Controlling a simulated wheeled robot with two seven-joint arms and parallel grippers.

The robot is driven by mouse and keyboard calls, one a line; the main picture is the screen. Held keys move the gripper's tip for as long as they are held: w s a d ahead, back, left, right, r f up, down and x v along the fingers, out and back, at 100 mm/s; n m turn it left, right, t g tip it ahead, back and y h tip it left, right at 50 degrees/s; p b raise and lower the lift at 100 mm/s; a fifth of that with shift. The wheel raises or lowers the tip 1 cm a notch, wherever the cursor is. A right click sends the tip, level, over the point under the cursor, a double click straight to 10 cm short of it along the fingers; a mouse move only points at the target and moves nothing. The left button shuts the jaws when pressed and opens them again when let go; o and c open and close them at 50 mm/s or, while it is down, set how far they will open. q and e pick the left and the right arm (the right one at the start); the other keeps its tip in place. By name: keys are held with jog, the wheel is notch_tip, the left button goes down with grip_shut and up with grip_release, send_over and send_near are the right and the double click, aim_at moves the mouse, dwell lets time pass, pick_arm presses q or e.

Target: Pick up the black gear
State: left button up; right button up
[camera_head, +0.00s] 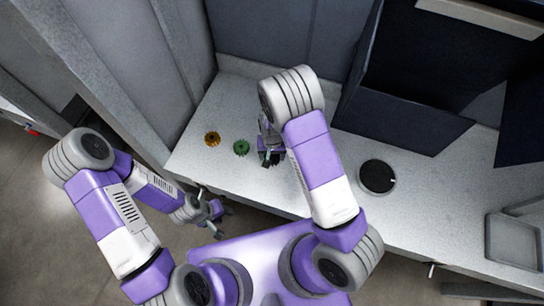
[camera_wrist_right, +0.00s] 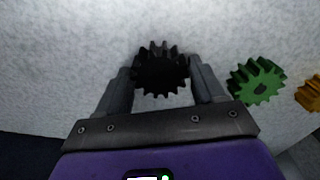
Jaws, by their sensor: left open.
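The black gear (camera_wrist_right: 161,72) shows in the right wrist view, between the two fingers of my right gripper (camera_wrist_right: 165,85). The fingers are spread to about the gear's width, one on each side. I cannot tell whether they press on it, or whether it still rests on the counter. In the head view my right gripper (camera_head: 270,157) is low over the counter, and the black gear is hard to tell apart from it. My left gripper (camera_head: 216,210) is open and empty, in front of the counter's near edge.
A green gear (camera_head: 241,147) and an orange gear (camera_head: 212,138) lie on the grey counter (camera_head: 205,165) left of my right gripper. A round black disc (camera_head: 377,177), a dark open bin (camera_head: 400,120) and a grey tray (camera_head: 514,241) are to the right.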

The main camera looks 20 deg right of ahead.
aim_at(272, 156)
jog(key=c, duration=1.1)
notch_tip(272, 156, up, 10)
jog(key=shift+r+p, duration=0.1)
jog(key=shift+p, duration=0.4)
